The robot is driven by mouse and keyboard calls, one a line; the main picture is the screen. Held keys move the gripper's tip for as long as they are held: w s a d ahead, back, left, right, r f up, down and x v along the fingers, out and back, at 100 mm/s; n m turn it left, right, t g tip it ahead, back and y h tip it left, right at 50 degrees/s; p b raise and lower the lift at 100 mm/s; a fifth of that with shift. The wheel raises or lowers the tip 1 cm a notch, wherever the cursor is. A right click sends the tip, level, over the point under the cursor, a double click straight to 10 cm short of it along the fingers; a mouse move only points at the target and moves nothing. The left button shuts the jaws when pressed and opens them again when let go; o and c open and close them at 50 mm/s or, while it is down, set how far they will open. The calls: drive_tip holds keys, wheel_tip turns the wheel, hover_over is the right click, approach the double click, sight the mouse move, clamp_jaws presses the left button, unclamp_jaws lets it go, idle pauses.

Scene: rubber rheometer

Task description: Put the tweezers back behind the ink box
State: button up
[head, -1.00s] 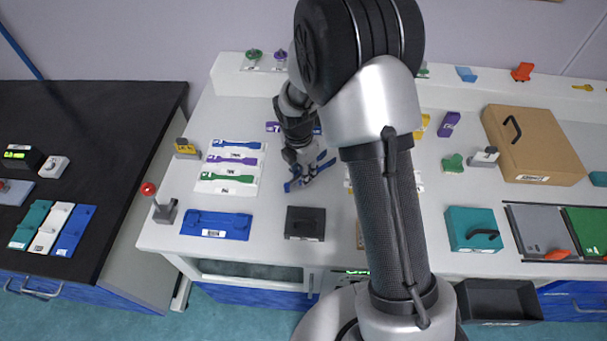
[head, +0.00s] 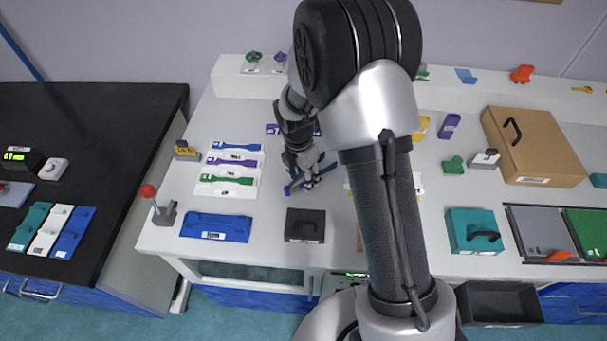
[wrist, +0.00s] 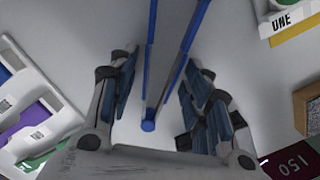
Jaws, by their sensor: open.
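The blue tweezers (wrist: 150,60) lie on the white table, two long thin prongs running to the top of the wrist view and a joined blue end low between my fingers. In the head view they show as blue strips (head: 291,189) by my gripper. My gripper (wrist: 158,75) is open, with a dark blue-padded finger on each side of the tweezers; I see no contact. In the head view my gripper (head: 306,182) points down at the table. A dark box with a handle (head: 305,225) stands just in front; I cannot tell which box is the ink box.
A white tray of blue, purple and green tools (head: 230,170) lies left of my gripper. A flat blue case (head: 216,227) lies front left. A cardboard box (head: 533,146) and teal box (head: 474,231) stand right. My arm hides part of the table.

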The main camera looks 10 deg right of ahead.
drive_tip(key=s+r+m+p, duration=0.2)
drive_tip(key=r+m, duration=0.1)
drive_tip(key=r, duration=0.8)
drive_tip(key=s+r+m+p, duration=0.2)
drive_tip(key=s+r, duration=0.1)
drive_tip(key=r, duration=0.7)
drive_tip(key=s+r+m+t, duration=0.1)
drive_tip(key=s+r+m, duration=0.2)
drive_tip(key=s+m, duration=0.3)
drive_tip(key=s+d+r+m+t, duration=0.1)
drive_tip(key=s+r+m, duration=0.3)
drive_tip(key=s+m, duration=0.2)
drive_tip(key=s+r+m+t+y, duration=0.1)
drive_tip(key=s+r+m+t, duration=0.1)
drive_tip(key=s+m, duration=0.4)
drive_tip(key=s+r, duration=0.1)
drive_tip(key=s, duration=0.2)
drive_tip(key=shift+s+d+r+m, duration=0.15)
drive_tip(key=shift+s+d+m, duration=0.15)
drive_tip(key=shift+d+m, duration=0.1)
